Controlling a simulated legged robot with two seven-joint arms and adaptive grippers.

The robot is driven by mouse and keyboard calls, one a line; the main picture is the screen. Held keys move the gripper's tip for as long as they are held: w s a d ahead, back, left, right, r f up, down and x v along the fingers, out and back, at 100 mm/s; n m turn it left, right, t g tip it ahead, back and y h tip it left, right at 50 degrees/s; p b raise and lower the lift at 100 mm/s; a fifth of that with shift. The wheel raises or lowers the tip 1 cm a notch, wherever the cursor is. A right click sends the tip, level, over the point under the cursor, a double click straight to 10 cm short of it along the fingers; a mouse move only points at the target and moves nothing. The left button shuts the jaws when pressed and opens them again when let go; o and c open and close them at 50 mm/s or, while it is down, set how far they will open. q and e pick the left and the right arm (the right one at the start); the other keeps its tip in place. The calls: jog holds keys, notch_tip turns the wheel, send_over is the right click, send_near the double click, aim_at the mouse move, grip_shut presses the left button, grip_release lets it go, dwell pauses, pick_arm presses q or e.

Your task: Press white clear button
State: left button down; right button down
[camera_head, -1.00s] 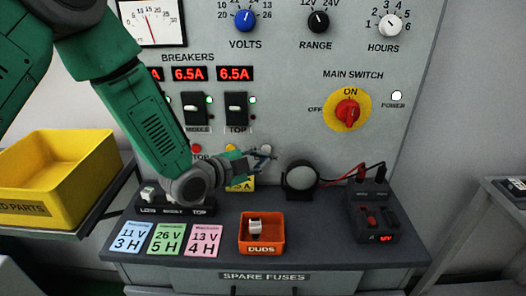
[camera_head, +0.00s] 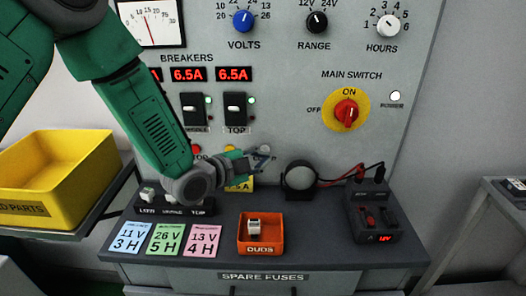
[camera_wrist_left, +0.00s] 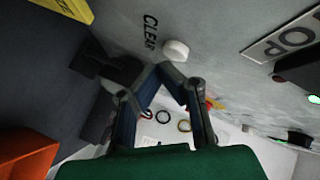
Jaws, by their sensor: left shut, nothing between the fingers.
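The white clear button (camera_wrist_left: 176,50) is a round knob on the grey panel, beside the word CLEAR in the left wrist view. In the head view the button (camera_head: 265,149) is a small pale spot just above my left fingertips, partly hidden. My left gripper (camera_head: 263,160) is shut and empty, in front of the lower panel. In the left wrist view its closed fingertips (camera_wrist_left: 172,72) are close to the button, just below it in the picture. I cannot tell whether they touch it.
A red button (camera_head: 196,149) is left of the gripper, partly behind my arm. A round dark-rimmed lens (camera_head: 300,178) stands to the right. An orange bin (camera_head: 261,248), coloured cards and a black meter box (camera_head: 374,222) are on the shelf. A yellow bin (camera_head: 60,170) stands left.

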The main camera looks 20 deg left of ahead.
pick_arm(q)
jog(key=shift+w+a, duration=0.3)
jog(key=shift+w, duration=0.05)
jog(key=shift+d, duration=0.1)
dwell(0.5)
jog(key=shift+d+r, duration=0.1)
jog(key=shift+d, duration=0.1)
jog(key=shift+w+a, duration=0.25)
jog(key=shift+w, duration=0.05)
jog(key=shift+d, duration=0.1)
dwell(0.5)
jog(key=shift+s+d, duration=0.5)
jog(key=shift+s, duration=0.2)
jog(key=shift+s, duration=0.1)
